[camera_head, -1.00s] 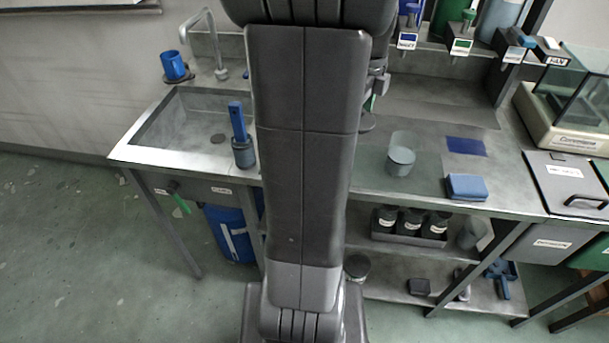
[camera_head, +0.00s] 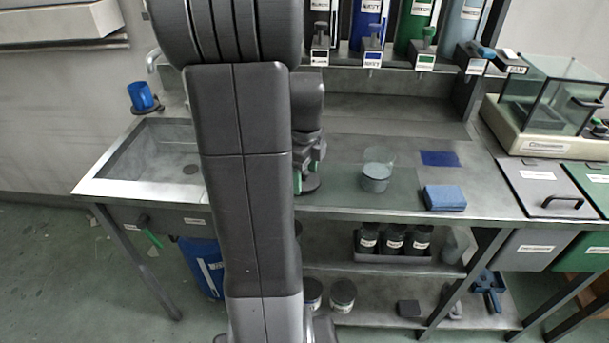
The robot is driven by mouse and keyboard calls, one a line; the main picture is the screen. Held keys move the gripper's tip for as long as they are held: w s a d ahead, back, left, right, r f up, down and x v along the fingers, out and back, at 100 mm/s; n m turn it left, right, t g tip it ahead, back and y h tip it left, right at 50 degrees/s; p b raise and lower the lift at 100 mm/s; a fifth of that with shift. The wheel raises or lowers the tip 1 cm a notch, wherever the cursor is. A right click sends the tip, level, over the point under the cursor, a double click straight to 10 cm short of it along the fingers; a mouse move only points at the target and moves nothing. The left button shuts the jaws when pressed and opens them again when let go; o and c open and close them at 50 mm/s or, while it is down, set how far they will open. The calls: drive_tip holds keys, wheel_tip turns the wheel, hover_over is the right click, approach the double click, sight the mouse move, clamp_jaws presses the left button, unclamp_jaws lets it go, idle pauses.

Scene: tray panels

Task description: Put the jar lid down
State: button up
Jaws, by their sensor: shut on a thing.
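My gripper (camera_head: 308,176), with green finger pads, is partly hidden behind my arm, just right of it. It is shut on the jar lid (camera_head: 309,187), a dark flat disc lying level under the fingers. The lid is at or just above the steel counter (camera_head: 400,208); I cannot tell whether it touches. A clear glass vessel with grey contents (camera_head: 376,184) stands on the counter to the right of the lid, apart from it.
A blue sponge (camera_head: 445,198) and a flat blue square (camera_head: 440,158) lie farther right. The sink (camera_head: 150,160) is to the left. Dispensers (camera_head: 415,30) hang behind. Dark jars (camera_head: 393,240) stand on the shelf below. Counter between lid and glass vessel is clear.

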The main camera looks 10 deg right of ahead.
sight(305, 172)
drive_tip(key=shift+f, duration=0.25)
drive_tip(key=shift+f, duration=0.1)
drive_tip(key=o, duration=0.9)
drive_tip(key=shift+o, duration=0.2)
wheel_tip(305, 172, up, 12)
drive_tip(key=p, duration=0.1)
